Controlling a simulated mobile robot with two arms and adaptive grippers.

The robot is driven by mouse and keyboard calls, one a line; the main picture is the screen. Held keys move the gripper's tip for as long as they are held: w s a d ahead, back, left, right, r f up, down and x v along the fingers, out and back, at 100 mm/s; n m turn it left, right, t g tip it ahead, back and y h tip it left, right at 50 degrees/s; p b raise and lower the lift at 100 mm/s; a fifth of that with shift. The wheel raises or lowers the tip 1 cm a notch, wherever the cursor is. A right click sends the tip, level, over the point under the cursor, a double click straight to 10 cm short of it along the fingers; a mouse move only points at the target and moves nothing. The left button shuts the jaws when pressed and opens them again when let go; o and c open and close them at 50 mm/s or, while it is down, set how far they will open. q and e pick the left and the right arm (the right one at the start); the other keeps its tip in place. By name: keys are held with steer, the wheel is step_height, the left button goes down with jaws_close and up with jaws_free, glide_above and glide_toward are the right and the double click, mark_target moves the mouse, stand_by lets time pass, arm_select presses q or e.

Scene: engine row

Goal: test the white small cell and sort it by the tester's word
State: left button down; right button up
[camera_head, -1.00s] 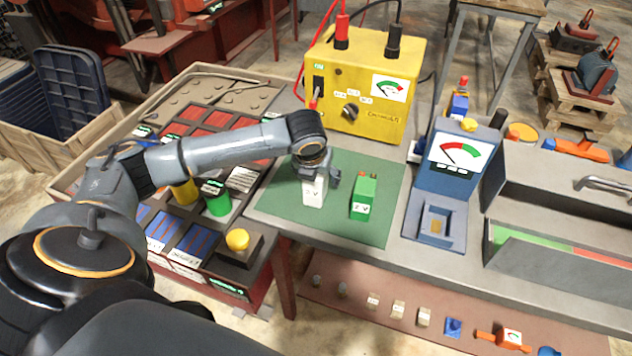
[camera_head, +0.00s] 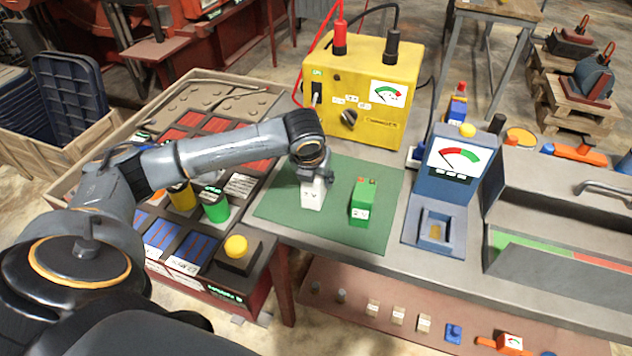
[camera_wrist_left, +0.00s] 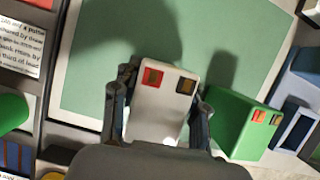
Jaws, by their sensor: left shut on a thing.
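The white small cell (camera_head: 313,194) is upright at the green mat (camera_head: 290,225); I cannot tell whether its base touches the mat. My left gripper (camera_head: 314,174) is shut on its upper part from above. In the left wrist view the white cell (camera_wrist_left: 160,105) sits between the two fingers (camera_wrist_left: 158,115), its red and dark terminals facing the camera. A green cell (camera_head: 363,202) stands to its right on the mat, apart from it. The blue tester (camera_head: 448,175) with a red-green dial and a square socket (camera_head: 436,230) stands right of the mat. My right gripper is not in view.
A yellow meter box (camera_head: 362,92) with leads stands behind the mat. A grey bin (camera_head: 560,262) with green and red strips is at the right. A compartment tray (camera_head: 215,88) with cells and a yellow button (camera_head: 236,246) lies at the left.

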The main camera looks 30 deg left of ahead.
arm_select(q)
steer(key=s+d+r, duration=0.9)
steer(key=d+r, duration=0.1)
steer(key=r, duration=0.1)
steer(key=shift+s+r+b, duration=0.25)
steer(key=shift+r+b, duration=0.15)
steer(key=shift+b, duration=0.05)
